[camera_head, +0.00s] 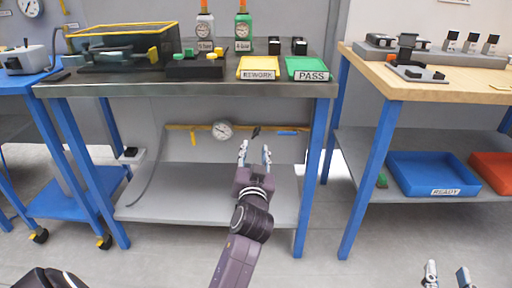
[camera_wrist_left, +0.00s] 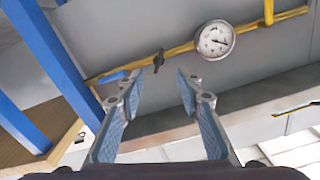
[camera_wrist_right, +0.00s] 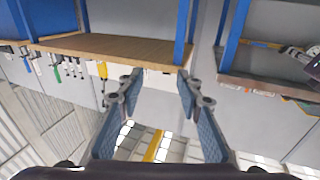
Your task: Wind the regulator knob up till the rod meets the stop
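A small dark knob (camera_head: 256,131) sits on the yellow pipe (camera_head: 180,127) under the middle table, right of a round white gauge (camera_head: 222,130). In the left wrist view the knob (camera_wrist_left: 158,61) shows beyond my fingertips, with the gauge (camera_wrist_left: 215,40) to its right. I cannot tell for sure that this is the regulator knob, and I cannot make out a rod or stop. My left gripper (camera_head: 255,155) is open and empty, pointing at the pipe, apart from the knob. My right gripper (camera_head: 447,272) is open and empty, low at the bottom right.
A blue handle (camera_head: 287,133) lies on the pipe right of the knob. The table's lower shelf (camera_head: 190,185) is under the pipe and the tabletop (camera_head: 130,88) above it. Blue legs (camera_head: 312,170) flank the space. A blue bin (camera_head: 432,172) stands on the right bench's shelf.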

